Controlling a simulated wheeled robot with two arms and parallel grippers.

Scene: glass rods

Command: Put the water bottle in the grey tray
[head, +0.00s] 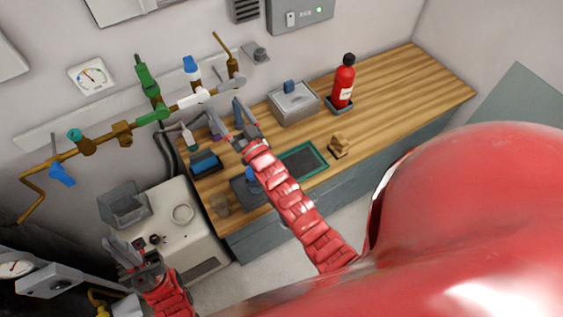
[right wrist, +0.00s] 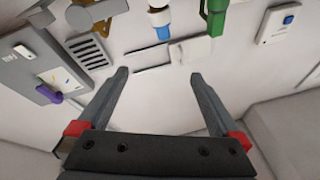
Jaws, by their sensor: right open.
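A small blue object (head: 251,174), possibly the water bottle's top, shows beside my right forearm. It sits over a dark grey tray (head: 240,194) on the near left of the wooden counter. The arm covers part of both, so I cannot tell whether it stands in the tray. My right gripper (head: 225,111) is open and empty, high near the wall behind the counter. In the right wrist view its fingers (right wrist: 160,76) are wide apart with only wall fittings beyond. My left gripper (head: 123,248) is low at the left, near the white cabinet; its opening is unclear.
Pipes and valves (head: 145,85) line the wall. The counter's right end is clear.

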